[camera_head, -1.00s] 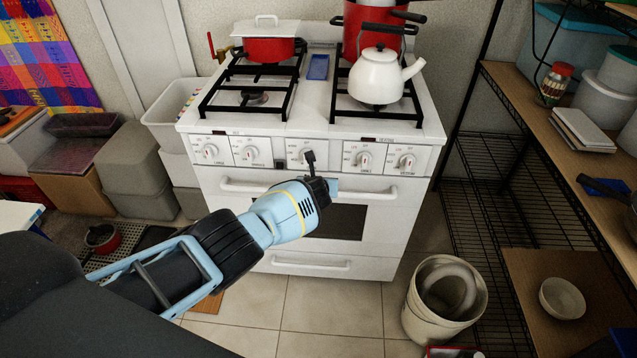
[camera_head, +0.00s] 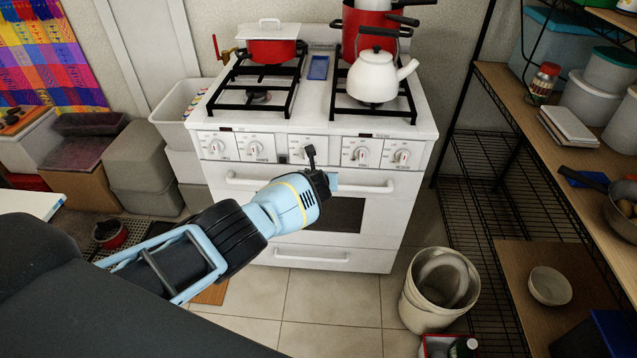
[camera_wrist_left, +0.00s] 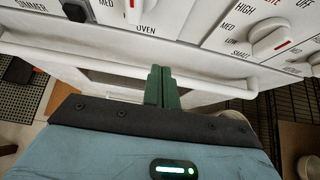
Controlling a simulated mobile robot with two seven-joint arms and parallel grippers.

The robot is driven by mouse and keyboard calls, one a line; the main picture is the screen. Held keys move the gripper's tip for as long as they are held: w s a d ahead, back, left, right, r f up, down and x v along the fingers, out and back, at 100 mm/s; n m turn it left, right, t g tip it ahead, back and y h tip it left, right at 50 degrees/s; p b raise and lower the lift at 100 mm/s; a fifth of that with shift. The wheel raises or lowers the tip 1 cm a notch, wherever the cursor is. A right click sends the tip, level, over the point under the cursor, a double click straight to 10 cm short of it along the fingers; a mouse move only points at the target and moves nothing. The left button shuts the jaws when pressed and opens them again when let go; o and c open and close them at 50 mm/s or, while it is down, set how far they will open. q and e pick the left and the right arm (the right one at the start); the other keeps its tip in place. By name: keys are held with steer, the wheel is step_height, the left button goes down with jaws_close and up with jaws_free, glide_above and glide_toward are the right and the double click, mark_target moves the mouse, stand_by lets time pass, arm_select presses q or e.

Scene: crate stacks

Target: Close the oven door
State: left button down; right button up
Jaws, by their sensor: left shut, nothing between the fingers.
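The white stove's oven door (camera_head: 285,217) stands upright and looks flush with the stove front, or very nearly so; any small gap is hidden. Its white handle bar (camera_head: 255,182) runs across the top, and the dark window is partly hidden by my arm. My left gripper (camera_wrist_left: 161,72) is shut and empty, its dark green fingertips at the oven door's handle bar (camera_wrist_left: 225,79), below the knob panel. Whether they touch it I cannot tell. In the head view the fingers are hidden behind my blue wrist. My right gripper is not in view.
A red pot (camera_head: 270,50) and a white kettle (camera_head: 373,76) stand on the stove. A white bin (camera_head: 412,297) stands on the floor at front right, beside a wire shelf (camera_head: 490,180). Grey boxes (camera_head: 140,165) stand left. The tiled floor before the stove is clear.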

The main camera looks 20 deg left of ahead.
arm_select(q)
steer(key=w+r, duration=0.1)
steer(key=r, duration=0.1)
steer(key=w+r, duration=0.1)
steer(key=r, duration=0.1)
steer(key=w+a+r, duration=0.1)
steer(key=r, duration=0.1)
steer(key=shift+p, duration=0.4)
steer(key=shift+s, duration=0.1)
